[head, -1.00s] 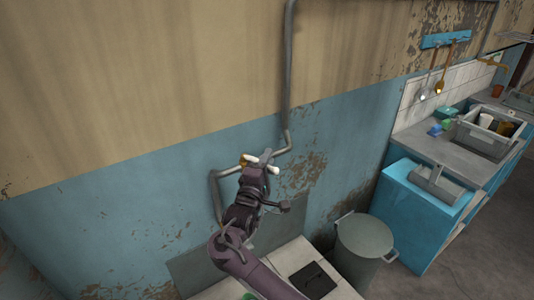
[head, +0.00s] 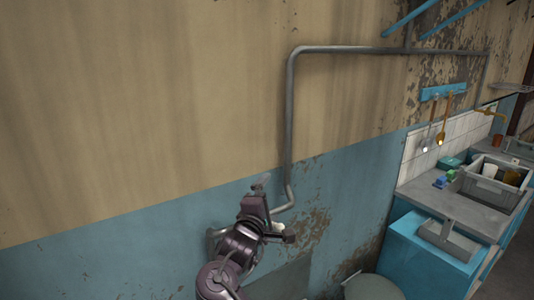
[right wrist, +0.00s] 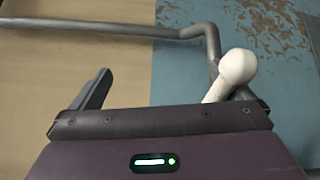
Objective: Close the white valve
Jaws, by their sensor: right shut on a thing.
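The white valve is on the grey pipe (head: 290,125) at the blue part of the wall. In the head view only a white end of the white valve (head: 278,226) shows beside my right gripper (head: 263,188), which hides the rest. In the right wrist view a rounded white handle (right wrist: 236,70) rises at the right, in front of the pipe. One dark finger of my right gripper (right wrist: 95,90) stands at the left; the other is not clearly visible. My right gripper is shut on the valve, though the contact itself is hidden. My left gripper is not in view.
A grey bin (head: 370,287) stands below right. A blue counter (head: 425,250) runs along the right, with a grey crate (head: 490,190) on it. Utensils hang from a blue rack (head: 443,91). The wall left of the valve is bare.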

